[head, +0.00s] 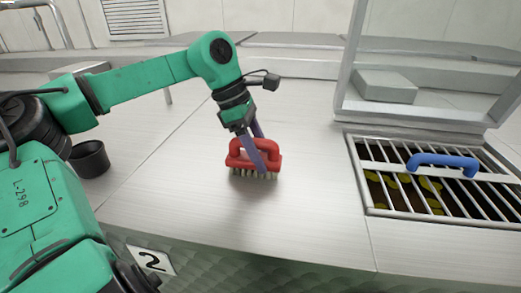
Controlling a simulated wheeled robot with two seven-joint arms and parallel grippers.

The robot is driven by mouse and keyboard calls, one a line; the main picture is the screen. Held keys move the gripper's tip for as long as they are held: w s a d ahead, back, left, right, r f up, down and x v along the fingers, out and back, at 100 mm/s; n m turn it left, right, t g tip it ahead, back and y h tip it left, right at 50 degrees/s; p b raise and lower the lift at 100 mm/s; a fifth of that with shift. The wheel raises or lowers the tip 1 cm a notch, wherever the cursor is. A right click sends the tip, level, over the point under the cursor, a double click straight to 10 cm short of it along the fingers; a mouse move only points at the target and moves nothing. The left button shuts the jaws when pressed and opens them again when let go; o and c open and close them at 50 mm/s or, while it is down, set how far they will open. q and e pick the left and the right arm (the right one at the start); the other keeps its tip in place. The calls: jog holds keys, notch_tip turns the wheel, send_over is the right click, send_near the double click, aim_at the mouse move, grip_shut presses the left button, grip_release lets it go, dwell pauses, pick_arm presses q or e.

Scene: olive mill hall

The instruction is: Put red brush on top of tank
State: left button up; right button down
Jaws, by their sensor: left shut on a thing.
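The red brush (240,160) has a loop handle and pale bristles facing down. It is near the middle of the metal surface (190,200), and I cannot tell whether the bristles touch it. My left gripper (260,157) reaches down from above and is shut on the red brush by its handle. The fingers hide part of the handle. My right gripper is not in view. I cannot tell which part in view is the tank; a grated opening (375,204) with yellowish-green contents lies at the right.
A blue handle (443,162) lies across the grate bars. A clear-sided frame (345,60) stands behind the grate. A dark cup (89,158) stands at the left near my arm. The surface between brush and grate is clear.

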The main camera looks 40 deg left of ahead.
pick_arm(q)
jog(key=o, duration=1.3)
jog(key=shift+s+a, duration=0.1)
jog(key=shift+a, duration=0.05)
jog(key=shift+a+r, duration=0.1)
jog(key=shift+r, duration=0.2)
jog(key=b+v, duration=0.2)
jog(key=v, duration=0.9)
jog(key=shift+r, duration=0.15)
jog(key=shift+a, duration=0.1)
